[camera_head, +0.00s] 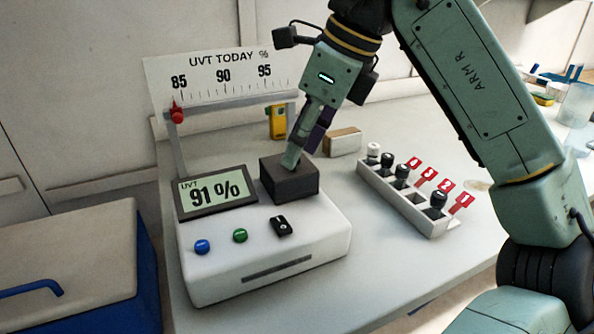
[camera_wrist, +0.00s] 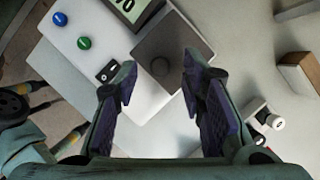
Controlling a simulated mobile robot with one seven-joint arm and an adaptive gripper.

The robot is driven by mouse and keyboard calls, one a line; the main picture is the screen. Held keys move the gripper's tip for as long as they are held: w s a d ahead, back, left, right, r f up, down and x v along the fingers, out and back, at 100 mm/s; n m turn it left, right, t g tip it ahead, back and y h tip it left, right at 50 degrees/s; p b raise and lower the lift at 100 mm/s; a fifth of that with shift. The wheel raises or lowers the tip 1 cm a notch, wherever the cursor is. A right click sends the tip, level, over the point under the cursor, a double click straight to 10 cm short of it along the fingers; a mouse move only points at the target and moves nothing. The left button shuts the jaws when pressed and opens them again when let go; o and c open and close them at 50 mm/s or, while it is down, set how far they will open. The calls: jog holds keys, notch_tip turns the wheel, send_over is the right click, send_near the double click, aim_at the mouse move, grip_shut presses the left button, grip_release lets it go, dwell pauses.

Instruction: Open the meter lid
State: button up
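The meter (camera_head: 305,240) is a white box on the bench, with a screen (camera_head: 216,194) reading UVT 91 %. Its lid (camera_head: 290,186) is a dark square block on top, to the right of the screen, and looks closed. My gripper (camera_head: 301,152) is right above the lid, pointing down. In the wrist view my gripper (camera_wrist: 160,68) is open, with purple-padded fingers apart and nothing between them. I cannot tell whether a fingertip touches the lid.
Blue (camera_head: 202,247) and green (camera_head: 240,235) buttons and a black switch (camera_head: 282,226) sit on the meter's front. A scale board (camera_head: 222,78) stands behind. A white rack (camera_head: 405,200) with dark-capped vials and red tags stands right. A blue cooler (camera_head: 75,260) is at left.

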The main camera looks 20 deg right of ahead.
jog(key=shift+b+x, duration=0.3)
jog(key=shift+x, duration=0.5)
grip_shut()
